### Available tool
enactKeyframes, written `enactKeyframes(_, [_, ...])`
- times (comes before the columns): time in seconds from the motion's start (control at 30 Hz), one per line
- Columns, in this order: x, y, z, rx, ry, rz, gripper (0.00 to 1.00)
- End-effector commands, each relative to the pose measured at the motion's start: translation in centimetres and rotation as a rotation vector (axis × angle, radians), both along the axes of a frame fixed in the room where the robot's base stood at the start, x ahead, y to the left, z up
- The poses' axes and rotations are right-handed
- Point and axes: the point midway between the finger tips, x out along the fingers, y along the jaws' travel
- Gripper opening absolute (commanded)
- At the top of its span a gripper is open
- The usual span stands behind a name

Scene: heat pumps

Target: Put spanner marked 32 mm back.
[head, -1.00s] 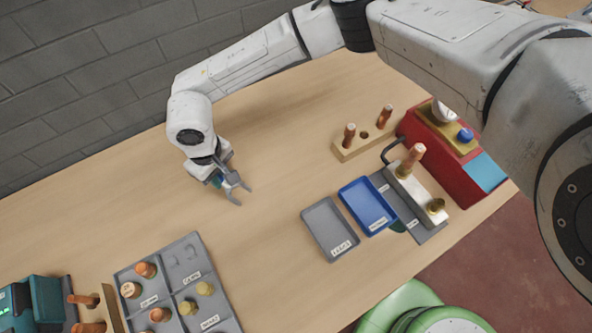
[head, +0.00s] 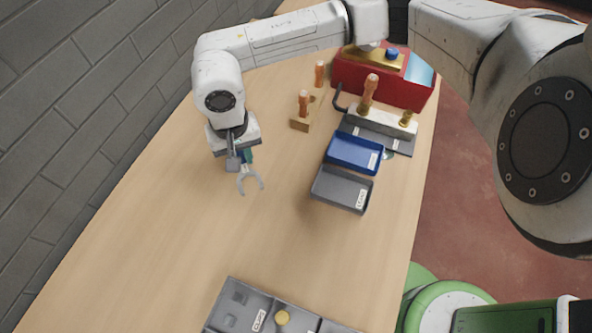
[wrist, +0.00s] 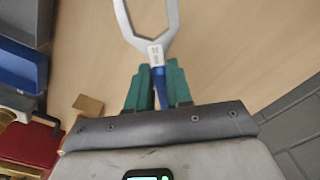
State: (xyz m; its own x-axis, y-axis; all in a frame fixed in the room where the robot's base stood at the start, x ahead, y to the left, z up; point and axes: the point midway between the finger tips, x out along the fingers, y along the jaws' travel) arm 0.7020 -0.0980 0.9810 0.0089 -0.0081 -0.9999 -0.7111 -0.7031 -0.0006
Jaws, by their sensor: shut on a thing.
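My gripper (head: 246,160) is shut on a grey open-ended spanner (head: 250,183) and holds it above the bare wooden bench. In the wrist view, my green fingers (wrist: 158,86) close around the spanner's (wrist: 156,55) blue handle. Its forked grey end points away from the gripper. A small white label shows near the head, but I cannot read its marking.
A grey tray (head: 327,193) and a blue tray (head: 340,159) lie right of my gripper. Behind them are a fitting block (head: 385,122), a wooden holder (head: 301,125) and a red machine (head: 390,88). A divided grey tray (head: 236,287) is in front. A brick wall (head: 80,110) stands at left.

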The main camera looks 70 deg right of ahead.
Motion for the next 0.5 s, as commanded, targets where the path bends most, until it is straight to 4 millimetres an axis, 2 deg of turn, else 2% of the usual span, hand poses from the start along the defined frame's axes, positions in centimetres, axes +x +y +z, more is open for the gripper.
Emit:
enactKeyframes(0.03, [-1.4,-1.4,0.0,0.005,-0.004,-0.109,0.0])
enactKeyframes(0.2, [-5.5,-5.0,1.7,0.005,-0.003,-0.436,0.0])
enactKeyframes(0.33, [-7.9,-6.8,2.6,0.003,-0.001,-0.614,0.0])
enactKeyframes(0.5, [-9.5,-7.9,3.2,0.003,0.0,-0.732,0.0])
